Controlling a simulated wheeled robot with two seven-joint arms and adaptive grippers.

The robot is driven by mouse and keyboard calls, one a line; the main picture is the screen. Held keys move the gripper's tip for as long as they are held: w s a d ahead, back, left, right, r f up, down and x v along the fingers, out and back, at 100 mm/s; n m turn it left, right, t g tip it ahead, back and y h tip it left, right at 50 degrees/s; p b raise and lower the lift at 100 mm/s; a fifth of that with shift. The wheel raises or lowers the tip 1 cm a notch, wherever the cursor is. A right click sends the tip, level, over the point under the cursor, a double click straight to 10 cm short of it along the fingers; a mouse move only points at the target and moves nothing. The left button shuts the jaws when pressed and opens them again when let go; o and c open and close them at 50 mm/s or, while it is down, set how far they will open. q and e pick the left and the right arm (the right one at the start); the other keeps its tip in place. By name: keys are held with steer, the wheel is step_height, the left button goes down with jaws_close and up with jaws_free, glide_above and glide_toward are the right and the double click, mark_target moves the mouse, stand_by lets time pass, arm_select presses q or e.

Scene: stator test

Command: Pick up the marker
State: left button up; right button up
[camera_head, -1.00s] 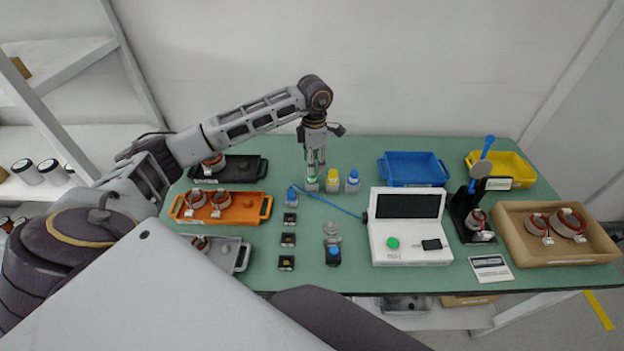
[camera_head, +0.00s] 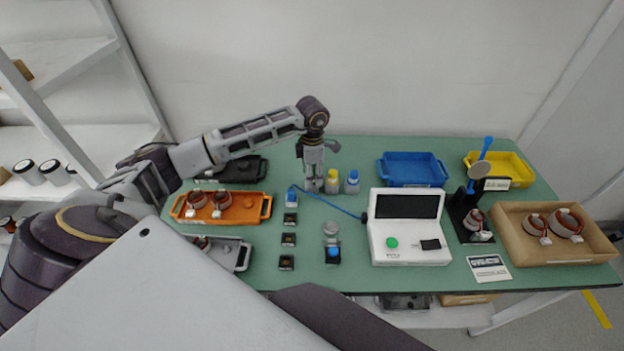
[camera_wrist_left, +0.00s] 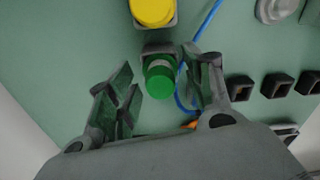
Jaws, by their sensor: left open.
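The markers stand in a short row of small holders at the back middle of the table. The green-capped marker (camera_wrist_left: 160,82) stands between the two spread fingers of my left gripper (camera_head: 313,187) in the left wrist view. The fingers are open on either side of it, and I see no clear contact. In the head view the gripper hides the green marker. The yellow-capped marker (camera_head: 332,181) is just right of the gripper, and also shows in the wrist view (camera_wrist_left: 152,10). The blue-capped marker (camera_head: 352,182) is right of that. My right gripper is not seen.
A blue cable (camera_head: 335,208) runs behind the small black blocks (camera_head: 289,239) to the white tester (camera_head: 411,255). An orange tray (camera_head: 240,213) is to the left; a blue tray (camera_head: 413,185) is at the back right. Table room between the markers and blue tray is clear.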

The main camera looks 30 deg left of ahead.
arm_select(q)
steer(key=c, duration=1.1)
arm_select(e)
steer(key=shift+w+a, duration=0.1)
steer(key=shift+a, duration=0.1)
arm_select(q)
steer(key=shift+r, duration=0.2)
